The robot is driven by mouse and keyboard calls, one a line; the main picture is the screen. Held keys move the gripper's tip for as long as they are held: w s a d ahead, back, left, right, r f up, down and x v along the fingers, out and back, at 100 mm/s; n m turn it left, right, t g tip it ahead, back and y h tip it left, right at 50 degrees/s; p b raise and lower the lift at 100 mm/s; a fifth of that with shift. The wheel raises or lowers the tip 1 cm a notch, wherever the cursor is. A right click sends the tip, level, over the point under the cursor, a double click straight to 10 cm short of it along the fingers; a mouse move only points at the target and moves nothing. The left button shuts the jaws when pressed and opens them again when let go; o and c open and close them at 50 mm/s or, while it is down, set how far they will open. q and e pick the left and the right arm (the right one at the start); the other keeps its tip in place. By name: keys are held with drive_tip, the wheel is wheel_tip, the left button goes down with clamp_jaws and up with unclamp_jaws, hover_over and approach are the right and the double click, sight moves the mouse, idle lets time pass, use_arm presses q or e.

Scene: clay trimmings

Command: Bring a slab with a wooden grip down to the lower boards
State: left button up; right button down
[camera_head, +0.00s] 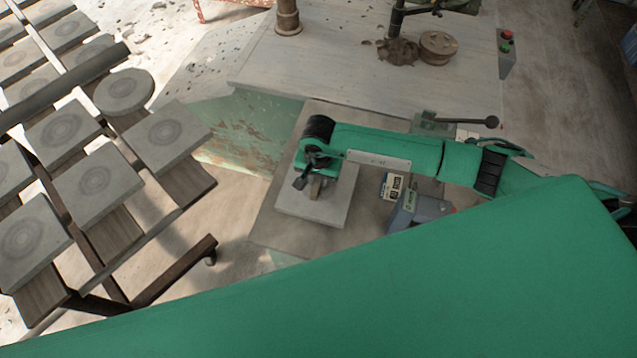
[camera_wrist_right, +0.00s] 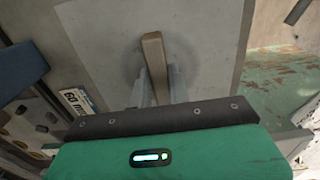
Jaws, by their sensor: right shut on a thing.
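A square grey slab (camera_head: 325,207) is at the middle of the head view, over a grey table part (camera_head: 278,233). I cannot tell whether it rests on it or is just above. A wooden grip (camera_wrist_right: 154,62) stands on the slab, which fills the middle of the right wrist view (camera_wrist_right: 100,40). My right gripper (camera_head: 308,184) is over the slab, its fingers shut on the wooden grip. A rack with wooden boards (camera_head: 190,183) stands at the left, bearing several square slabs (camera_head: 97,180). My left gripper is not in view.
A round grey disc (camera_head: 123,91) lies on the rack. A blue-and-white box (camera_head: 391,187) and a grey box (camera_head: 420,212) sit right of the slab. A black-knobbed lever (camera_head: 480,122) lies behind my right arm. Bare floor (camera_head: 228,205) separates rack and table.

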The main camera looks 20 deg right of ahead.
sight(318, 187)
drive_tip(key=shift+f+p, duration=0.5)
drive_tip(key=shift+f, duration=1.2)
drive_tip(key=shift+f, duration=0.1)
drive_tip(key=c, duration=1.8)
unclamp_jaws()
drive_tip(key=shift+f, duration=0.1)
drive_tip(key=o, duration=0.5)
